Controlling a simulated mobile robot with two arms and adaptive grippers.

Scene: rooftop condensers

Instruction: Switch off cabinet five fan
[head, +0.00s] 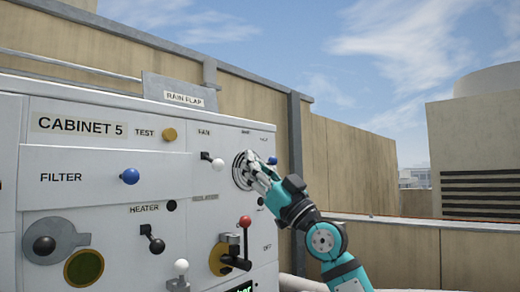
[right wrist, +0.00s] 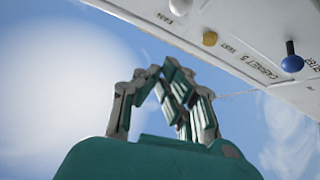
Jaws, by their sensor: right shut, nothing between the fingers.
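The front of cabinet 5 (head: 80,137) fills the left of the head view. Under its FAN label (head: 204,132) is a small switch lever with a white ball end (head: 217,163), pointing to the lower right. In the right wrist view a white ball, likely the same one (right wrist: 180,6), shows at the top edge. My right gripper (head: 254,166) is shut and empty, in front of a round dial (head: 240,172) just right of the fan lever, partly covering it. I cannot tell whether it touches the dial. It also shows in the right wrist view (right wrist: 168,78). My left gripper is not in view.
Nearby are a yellow TEST knob (head: 170,134), a blue FILTER knob (head: 130,176), a black HEATER lever (head: 156,243), a red-ended handle (head: 246,222) and another white-ended lever (head: 181,267). A RAIN FLAP plate (head: 180,90) stands on top. A wall (head: 350,160) stands behind.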

